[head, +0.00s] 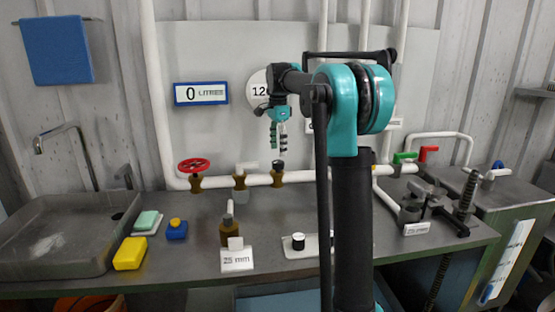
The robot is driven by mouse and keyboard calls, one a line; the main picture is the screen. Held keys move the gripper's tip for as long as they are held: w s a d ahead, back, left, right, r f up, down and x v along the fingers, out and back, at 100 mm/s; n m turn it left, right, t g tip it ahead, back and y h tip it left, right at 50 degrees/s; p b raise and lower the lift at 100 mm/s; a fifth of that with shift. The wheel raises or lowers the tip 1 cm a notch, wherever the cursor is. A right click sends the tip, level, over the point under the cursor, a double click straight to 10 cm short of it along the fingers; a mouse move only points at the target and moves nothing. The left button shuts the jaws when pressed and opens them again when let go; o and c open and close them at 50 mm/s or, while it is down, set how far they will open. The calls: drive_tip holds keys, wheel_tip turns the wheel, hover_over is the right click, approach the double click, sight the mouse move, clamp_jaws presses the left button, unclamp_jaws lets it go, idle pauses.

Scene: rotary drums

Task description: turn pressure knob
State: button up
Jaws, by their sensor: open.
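No knob has a readable pressure label, so I cannot tell which is the pressure knob. On the white pipe above the bench are a red handwheel valve (193,166), a white-handled valve (245,168) and a black-topped valve (278,170). A small black knob (298,240) sits on a white plate on the bench. My gripper (278,141) hangs fingers down, open and empty, just above the black-topped valve in the picture. Its depth relative to the valve is unclear. A round white dial (256,88) reading "12" is partly hidden by my arm.
A sink (60,235) with a tap is at left. A vise (430,205) and green and red levers are at right.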

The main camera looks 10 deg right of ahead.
sight(278, 161)
drive_tip(key=shift+f, duration=2.7)
drive_tip(key=shift+c, duration=0.6)
drive_tip(key=c, duration=1)
drive_tip(key=shift+c, duration=0.2)
